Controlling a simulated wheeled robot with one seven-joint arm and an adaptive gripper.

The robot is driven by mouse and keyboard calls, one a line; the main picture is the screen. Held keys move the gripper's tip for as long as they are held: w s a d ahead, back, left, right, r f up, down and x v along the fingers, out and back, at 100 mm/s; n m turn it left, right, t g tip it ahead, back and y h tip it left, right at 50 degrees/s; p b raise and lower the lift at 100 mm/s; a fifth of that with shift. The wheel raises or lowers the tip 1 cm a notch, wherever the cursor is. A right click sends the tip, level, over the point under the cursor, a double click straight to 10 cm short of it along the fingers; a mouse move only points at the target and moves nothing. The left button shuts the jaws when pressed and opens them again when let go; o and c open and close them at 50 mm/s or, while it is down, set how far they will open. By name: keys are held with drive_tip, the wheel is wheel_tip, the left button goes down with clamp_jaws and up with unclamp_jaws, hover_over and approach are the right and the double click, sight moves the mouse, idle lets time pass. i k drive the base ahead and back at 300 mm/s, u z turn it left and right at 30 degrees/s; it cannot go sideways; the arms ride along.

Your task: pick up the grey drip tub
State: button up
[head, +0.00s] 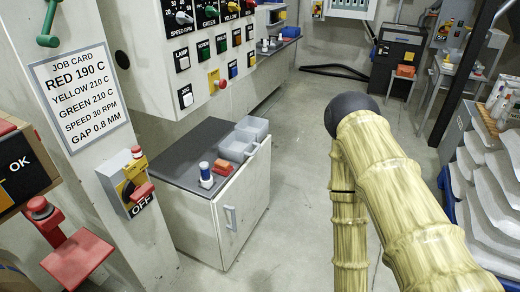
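Two small open grey tubs stand on the far right corner of the dark top of a low cabinet in the head view. The nearer grey tub (237,149) is at the cabinet's edge. The farther grey tub (253,128) is right behind it, touching or nearly so. Both look empty. I cannot tell which one is the drip tub. My arm, with a yellow bamboo-like surface and a dark rounded elbow, is on the right, apart from the cabinet. Its far end runs out of the bottom of the picture, so my gripper is out of sight.
The cabinet top (190,148) also holds a blue-and-white cylinder (206,175) and a red-orange block (222,168) in front of the tubs. A control panel (190,60) overhangs behind. A red-handled switch box (130,183) is at left. Open floor (290,180) lies between.

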sight(236, 147)
drive_tip(key=u, duration=0.45)
drive_tip(key=i, duration=1.6)
drive_tip(key=z, duration=0.35)
